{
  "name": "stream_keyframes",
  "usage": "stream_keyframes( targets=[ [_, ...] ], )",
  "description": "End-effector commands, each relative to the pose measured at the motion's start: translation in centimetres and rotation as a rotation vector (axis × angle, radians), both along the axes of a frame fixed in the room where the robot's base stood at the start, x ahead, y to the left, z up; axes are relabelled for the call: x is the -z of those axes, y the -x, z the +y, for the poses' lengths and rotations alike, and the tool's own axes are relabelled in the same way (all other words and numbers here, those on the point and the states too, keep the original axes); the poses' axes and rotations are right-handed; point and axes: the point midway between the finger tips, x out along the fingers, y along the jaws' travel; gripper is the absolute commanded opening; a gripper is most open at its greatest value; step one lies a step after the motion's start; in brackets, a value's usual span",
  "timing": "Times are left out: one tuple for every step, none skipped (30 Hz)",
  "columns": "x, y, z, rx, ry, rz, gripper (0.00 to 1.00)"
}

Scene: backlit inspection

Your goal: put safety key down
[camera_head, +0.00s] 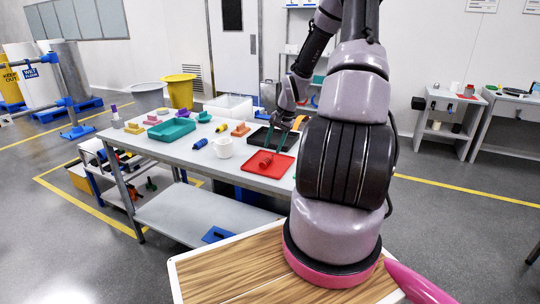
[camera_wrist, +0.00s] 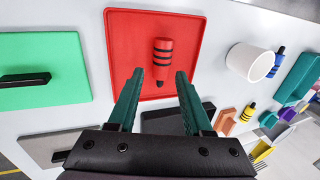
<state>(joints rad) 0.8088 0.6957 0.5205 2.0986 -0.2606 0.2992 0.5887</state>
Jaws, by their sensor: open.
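A red cylinder with black bands (camera_wrist: 162,62), which looks like the safety key, lies on the red tray (camera_wrist: 125,35). In the head view the red cylinder (camera_head: 265,160) also shows on the red tray (camera_head: 281,171), near the table's front edge. My gripper (camera_wrist: 157,76) is open, with its two green fingers apart and nothing between them. In the wrist view the cylinder lies just beyond the fingertips. In the head view my gripper (camera_head: 275,142) hangs over the table behind the cylinder; the arm hides part of the table there.
A white cup (camera_head: 223,148) stands left of the red tray. A blue-and-black cylinder (camera_head: 200,143) and a teal bin (camera_head: 171,130) are farther left. A dark tray (camera_head: 262,138) lies behind. A green panel with a black bar (camera_wrist: 70,65) flanks the red tray in the wrist view.

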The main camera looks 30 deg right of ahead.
Motion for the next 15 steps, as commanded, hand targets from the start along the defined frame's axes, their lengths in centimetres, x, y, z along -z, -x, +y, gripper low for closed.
stream_keyframes(
  targets=[
    [-1.2, 0.2, -0.4, 0.003, 0.002, -0.004, 0.5],
    [-1.7, 0.4, -0.5, 0.003, 0.003, -0.004, 0.5],
    [-2.4, 0.6, -0.6, 0.002, 0.003, -0.004, 0.5],
    [-2.9, 0.7, -0.7, 0.003, 0.002, -0.003, 0.5],
    [-3.3, 0.8, -0.7, 0.002, 0.002, -0.003, 0.5],
    [-3.7, 0.9, -0.8, 0.001, 0.002, -0.003, 0.5],
    [-4.1, 1.0, -0.9, 0.001, 0.002, -0.003, 0.5],
    [-4.3, 1.1, -0.9, 0.002, 0.001, -0.002, 0.5],
    [-4.6, 1.2, -0.9, 0.001, 0.001, -0.002, 0.5],
    [-4.8, 1.2, -0.9, -0.001, 0.002, -0.002, 0.5],
    [-5.1, 1.3, -0.9, -0.004, 0.006, -0.002, 0.5],
    [-5.5, 1.4, -0.7, -0.011, 0.013, -0.001, 0.5],
    [-6.0, 1.5, -0.6, -0.017, 0.022, 0.001, 0.5],
    [-6.6, 1.6, -0.3, -0.027, 0.034, 0.0, 0.5],
    [-7.5, 1.8, 0.1, -0.044, 0.057, -0.001, 0.5]
  ],
)
